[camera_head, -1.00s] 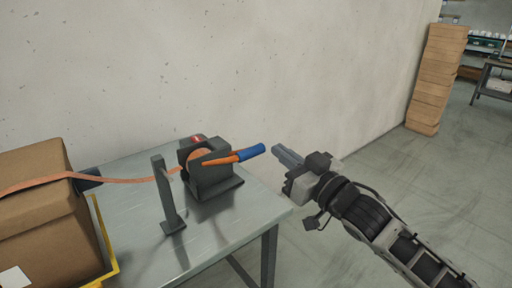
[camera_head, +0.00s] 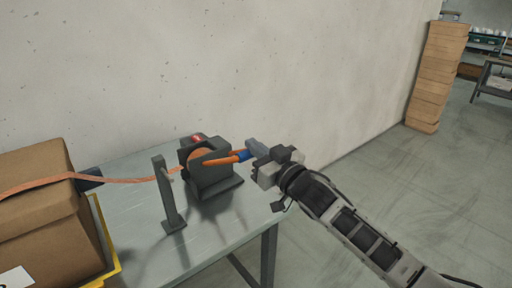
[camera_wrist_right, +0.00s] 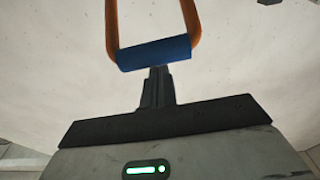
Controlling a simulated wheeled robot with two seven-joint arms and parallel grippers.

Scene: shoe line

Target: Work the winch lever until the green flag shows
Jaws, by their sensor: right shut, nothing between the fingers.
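The winch (camera_head: 222,184) is a dark grey housing on the metal table. Its orange lever (camera_head: 222,160) points right and ends in a blue grip (camera_head: 243,156), partly hidden by my right gripper. A small red flag (camera_head: 197,139) shows on top of the winch; no green shows there. My right gripper (camera_head: 251,145) is shut and empty, its fingertips at the blue grip. In the right wrist view the shut fingertips (camera_wrist_right: 157,73) lie just below the blue crossbar (camera_wrist_right: 153,53) of the U-shaped lever; I cannot tell whether they touch it. My left gripper is out of view.
An orange strap (camera_head: 120,180) runs from the winch past a dark post (camera_head: 168,195) to a cardboard box (camera_head: 40,230) at left. The wall (camera_head: 250,60) rises behind the table (camera_head: 215,235). The floor at right is open, with stacked boxes (camera_head: 436,80) beyond.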

